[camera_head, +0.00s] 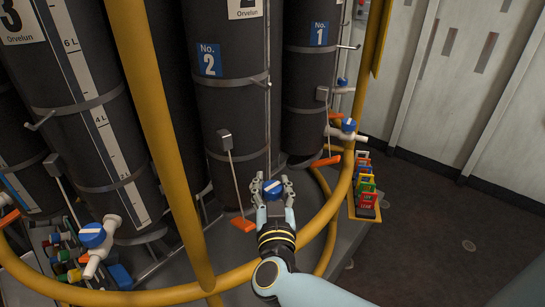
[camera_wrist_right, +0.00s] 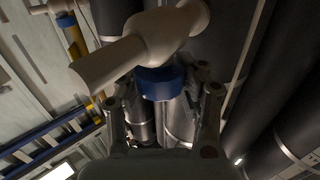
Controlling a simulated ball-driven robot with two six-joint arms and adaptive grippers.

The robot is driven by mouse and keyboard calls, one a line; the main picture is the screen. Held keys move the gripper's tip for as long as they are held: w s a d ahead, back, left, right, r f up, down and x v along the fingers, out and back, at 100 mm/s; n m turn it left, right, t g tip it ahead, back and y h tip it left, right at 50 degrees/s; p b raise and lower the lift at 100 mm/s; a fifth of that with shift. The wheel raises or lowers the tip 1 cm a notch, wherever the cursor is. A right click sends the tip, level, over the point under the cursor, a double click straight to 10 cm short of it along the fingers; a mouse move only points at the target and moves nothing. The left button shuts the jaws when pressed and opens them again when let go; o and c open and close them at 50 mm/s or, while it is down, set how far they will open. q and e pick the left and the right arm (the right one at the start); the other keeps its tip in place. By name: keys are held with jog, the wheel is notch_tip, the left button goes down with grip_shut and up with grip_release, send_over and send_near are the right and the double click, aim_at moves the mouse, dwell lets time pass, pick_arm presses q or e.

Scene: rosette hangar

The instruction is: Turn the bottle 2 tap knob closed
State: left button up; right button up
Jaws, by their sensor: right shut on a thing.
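Bottle 2 (camera_head: 228,100) is a dark upright cylinder with a blue "No. 2" label, in the middle of the head view. Its blue tap knob (camera_head: 272,189) sits low in front of it, between the fingertips of my right gripper (camera_head: 272,184). In the right wrist view the blue knob (camera_wrist_right: 160,82) sits under a pale tap body (camera_wrist_right: 145,45), with a finger of my right gripper (camera_wrist_right: 160,100) on each side. The right gripper is shut on the knob. The knob's exact turn angle is hard to tell. My left gripper is not in view.
Yellow rails (camera_head: 168,150) run upright and curve around the front of the bottles. Bottle 1 (camera_head: 308,80) stands behind at right, with its blue knob (camera_head: 349,124). Bottle 3 (camera_head: 85,110) stands at left, with another blue knob (camera_head: 92,235).

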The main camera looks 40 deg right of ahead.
aim_at(272, 186)
jog(key=shift+s+a+f+m+g+h, duration=0.1)
jog(key=shift+s+f+m+g+h, duration=0.1)
jog(key=shift+m+g+h, duration=0.15)
dwell(0.6)
jog(key=o, duration=1.3)
jog(key=shift+r, duration=0.15)
jog(key=shift+c, duration=0.2)
jog(key=shift+w, duration=0.1)
jog(key=shift+r, duration=0.1)
notch_tip(272, 186, up, 10)
jog(key=shift+f, duration=0.1)
